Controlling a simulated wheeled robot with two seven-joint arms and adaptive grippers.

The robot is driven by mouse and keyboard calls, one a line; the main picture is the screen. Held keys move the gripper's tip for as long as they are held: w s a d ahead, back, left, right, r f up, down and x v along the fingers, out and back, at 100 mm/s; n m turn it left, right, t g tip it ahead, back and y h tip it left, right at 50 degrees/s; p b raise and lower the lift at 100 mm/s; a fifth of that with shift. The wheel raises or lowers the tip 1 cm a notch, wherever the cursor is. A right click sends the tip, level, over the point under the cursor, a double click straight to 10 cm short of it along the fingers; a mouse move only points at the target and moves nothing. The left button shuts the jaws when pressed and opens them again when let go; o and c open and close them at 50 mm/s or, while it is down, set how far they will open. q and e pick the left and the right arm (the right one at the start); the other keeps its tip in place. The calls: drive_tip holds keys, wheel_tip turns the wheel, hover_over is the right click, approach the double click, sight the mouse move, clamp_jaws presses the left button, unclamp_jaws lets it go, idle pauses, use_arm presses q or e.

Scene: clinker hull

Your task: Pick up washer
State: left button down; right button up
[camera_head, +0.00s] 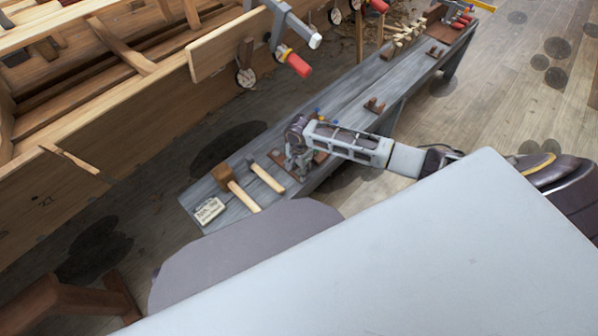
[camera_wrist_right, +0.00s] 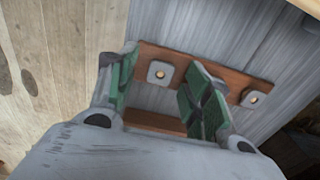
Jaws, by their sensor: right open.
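Two small grey square washers, each with a pale brassy centre, lie on a brown wooden strip (camera_wrist_right: 222,82) in the right wrist view. One washer (camera_wrist_right: 160,73) appears in the gap between the fingers of my right gripper (camera_wrist_right: 160,88). The other washer (camera_wrist_right: 253,98) is to the right, outside the right finger. My right gripper is open with green pads, and nothing is held. In the head view my right gripper (camera_head: 298,160) is low over the grey bench and hides the washers. My left gripper is not in view.
The grey plank bench (camera_head: 345,98) holds a mallet (camera_head: 236,187), a hammer (camera_head: 266,177), a label card (camera_head: 209,211) and a brown rack (camera_head: 374,105). The wooden hull (camera_head: 110,125) with clamps stands to the left. Open plank floor lies to the right.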

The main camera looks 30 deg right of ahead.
drive_tip(key=shift+f, duration=0.1)
idle(0.7)
drive_tip(key=c, duration=0.9)
